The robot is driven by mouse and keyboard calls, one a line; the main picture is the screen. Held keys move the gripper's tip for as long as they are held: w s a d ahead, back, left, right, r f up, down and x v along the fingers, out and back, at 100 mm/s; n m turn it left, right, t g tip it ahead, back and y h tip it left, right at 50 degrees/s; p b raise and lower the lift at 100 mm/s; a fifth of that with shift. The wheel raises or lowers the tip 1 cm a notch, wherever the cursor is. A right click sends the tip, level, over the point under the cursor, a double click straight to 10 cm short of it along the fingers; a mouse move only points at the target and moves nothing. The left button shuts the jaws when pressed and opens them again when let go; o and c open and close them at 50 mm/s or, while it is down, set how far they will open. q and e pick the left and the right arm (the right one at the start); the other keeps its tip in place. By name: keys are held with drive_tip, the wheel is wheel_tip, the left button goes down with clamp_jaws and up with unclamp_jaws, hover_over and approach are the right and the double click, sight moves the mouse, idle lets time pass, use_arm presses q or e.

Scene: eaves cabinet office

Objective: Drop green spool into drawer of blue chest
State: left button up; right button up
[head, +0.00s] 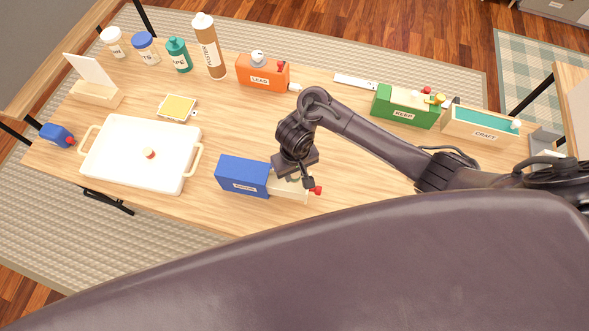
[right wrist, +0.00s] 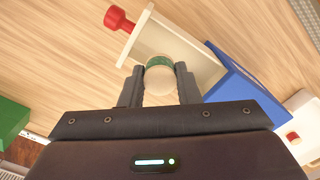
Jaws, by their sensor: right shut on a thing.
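The blue chest (head: 242,175) stands near the front edge of the table. Its cream drawer (head: 296,193) is pulled out to the right and ends in a red knob (head: 317,190). In the right wrist view the drawer (right wrist: 185,48), red knob (right wrist: 119,18) and blue chest (right wrist: 247,88) lie below my gripper. My right gripper (head: 293,178) points down over the drawer. Its fingers are shut on the green spool (right wrist: 159,62), which has a pale round end and a green band. How high the spool is above the drawer floor is hard to tell. My left gripper is out of view.
A white tray (head: 120,158) with handles stands left of the chest. An orange chest (head: 262,74), a green chest (head: 403,108) and an open craft box (head: 478,126) stand farther back. A brown bottle (head: 208,50) and smaller bottles line the back left. Table between is mostly clear.

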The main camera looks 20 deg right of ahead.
drive_tip(key=o, duration=1)
wheel_tip(320, 180, up, 3)
drive_tip(key=shift+w+f+p, duration=0.1)
drive_tip(key=shift+f+p, duration=0.05)
drive_tip(key=shift+p, duration=0.6)
drive_tip(key=shift+w+a+r+b, duration=0.15)
drive_tip(key=shift+r+b, duration=0.05)
drive_tip(key=shift+r, duration=0.25)
drive_tip(key=shift+w+a+r+b, duration=0.1)
drive_tip(key=shift+r+b, duration=0.1)
drive_tip(key=shift+r, duration=0.2)
drive_tip(key=shift+s+d+r, duration=0.15)
drive_tip(key=shift+d+r, duration=0.05)
drive_tip(key=shift+r, duration=0.2)
drive_tip(key=shift+s+r+p, duration=0.15)
drive_tip(key=shift+r+p, duration=0.05)
drive_tip(key=shift+r, duration=0.5)
drive_tip(key=shift+s+r+p, duration=0.1)
drive_tip(key=shift+r+p, duration=0.05)
drive_tip(key=shift+r, duration=0.55)
drive_tip(key=shift+f, duration=0.1)
